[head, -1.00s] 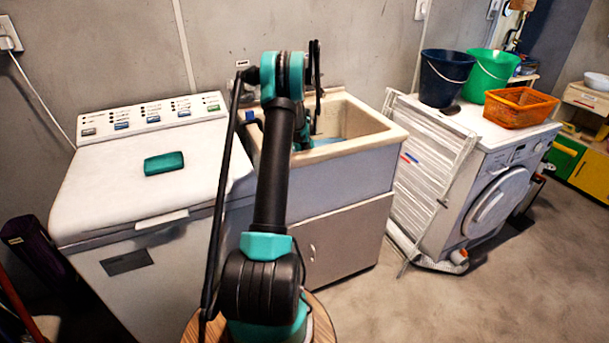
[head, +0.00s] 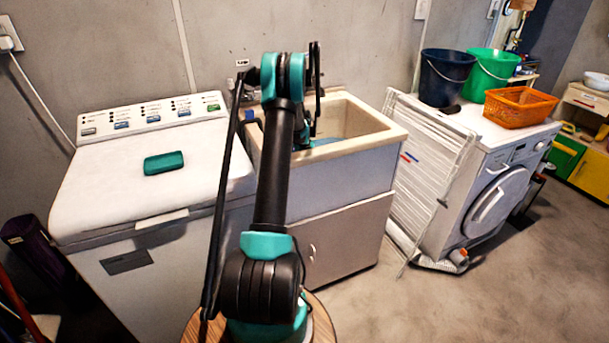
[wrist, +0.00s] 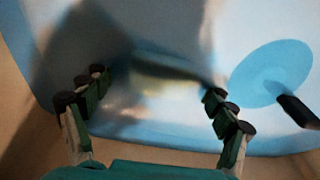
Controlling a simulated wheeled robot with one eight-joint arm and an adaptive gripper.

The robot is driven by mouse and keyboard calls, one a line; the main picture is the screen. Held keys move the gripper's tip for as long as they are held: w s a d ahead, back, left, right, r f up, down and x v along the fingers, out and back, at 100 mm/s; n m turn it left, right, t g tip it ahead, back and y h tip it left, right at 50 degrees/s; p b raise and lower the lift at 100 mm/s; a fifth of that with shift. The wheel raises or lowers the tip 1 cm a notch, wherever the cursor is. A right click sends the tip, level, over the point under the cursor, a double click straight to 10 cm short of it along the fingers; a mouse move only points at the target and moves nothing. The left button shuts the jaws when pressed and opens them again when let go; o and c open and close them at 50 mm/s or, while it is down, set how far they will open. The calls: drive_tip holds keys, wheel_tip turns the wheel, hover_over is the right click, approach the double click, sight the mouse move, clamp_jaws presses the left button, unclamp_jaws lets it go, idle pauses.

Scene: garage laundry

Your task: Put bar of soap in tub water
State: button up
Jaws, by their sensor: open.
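My gripper (wrist: 155,83) is open in the wrist view, its two fingers apart above the light blue water area (wrist: 180,123) of the tub. A blurred pale yellowish shape (wrist: 165,87) shows between and beyond the fingertips; it may be the bar of soap, but I cannot tell for sure. No finger clearly touches it. In the head view the beige sink tub (head: 372,122) stands behind my arm, with a strip of blue (head: 327,142) low inside. My arm hides part of the tub and most of the gripper there.
A teal block (head: 164,162) lies on the white washer lid (head: 110,190) at left. A folded white drying rack (head: 430,165) stands right of the sink. A navy bucket (head: 447,80), green bucket (head: 490,72) and orange basket (head: 520,107) sit on the front-loading machine (head: 490,200).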

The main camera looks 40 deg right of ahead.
wheel_tip(320, 180, up, 12)
drive_tip(key=w, duration=0.1)
drive_tip(key=shift+w+d, duration=0.2)
drive_tip(key=shift+o, duration=0.3)
